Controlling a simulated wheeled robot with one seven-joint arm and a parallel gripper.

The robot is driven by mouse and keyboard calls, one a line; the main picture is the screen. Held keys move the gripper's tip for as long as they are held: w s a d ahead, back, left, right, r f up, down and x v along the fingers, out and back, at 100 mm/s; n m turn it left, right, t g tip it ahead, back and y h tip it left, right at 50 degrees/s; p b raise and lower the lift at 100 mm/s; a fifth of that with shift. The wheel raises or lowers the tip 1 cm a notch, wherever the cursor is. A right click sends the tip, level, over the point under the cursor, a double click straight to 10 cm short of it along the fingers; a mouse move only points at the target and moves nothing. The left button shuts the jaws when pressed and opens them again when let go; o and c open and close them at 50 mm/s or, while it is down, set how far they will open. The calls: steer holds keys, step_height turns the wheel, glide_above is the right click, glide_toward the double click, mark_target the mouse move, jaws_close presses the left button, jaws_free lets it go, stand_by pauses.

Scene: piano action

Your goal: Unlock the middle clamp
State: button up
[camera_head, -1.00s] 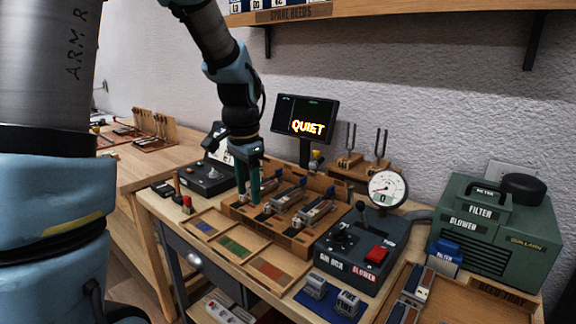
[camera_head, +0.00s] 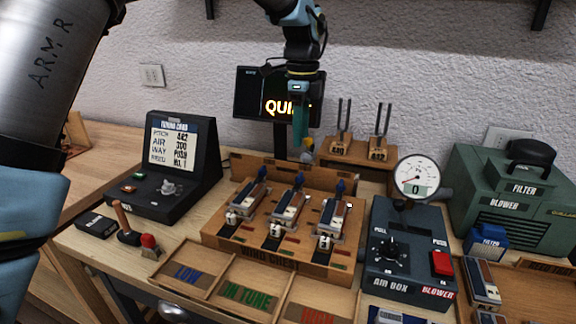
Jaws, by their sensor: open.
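The wooden wind chest (camera_head: 215,232) stands on the bench with three reed stations side by side, each with a silver and dark bar and a blue lever at its back. The middle clamp (camera_head: 298,181) has its blue lever standing up behind the middle bar (camera_head: 286,211). My gripper (camera_head: 301,146) points down, open and empty. In the picture its teal fingers show above the middle clamp, apart from it. The fingers overlap each other in this view, so the gap between them is hard to see.
A small monitor (camera_head: 250,95) reading "QUIET" is partly hidden behind my gripper. Tuning forks (camera_head: 343,125) stand to its right. The air box (camera_head: 405,270) with its gauge (camera_head: 417,174) is right of the chest, the tuning card console (camera_head: 180,150) left. Labelled trays (camera_head: 245,290) lie in front.

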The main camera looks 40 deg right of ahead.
mark_target(300, 174)
step_height(300, 174, down, 11)
steer(key=shift+r+p, duration=0.2)
steer(key=shift+p, duration=1.05)
steer(key=shift+c, duration=0.3)
jaws_close()
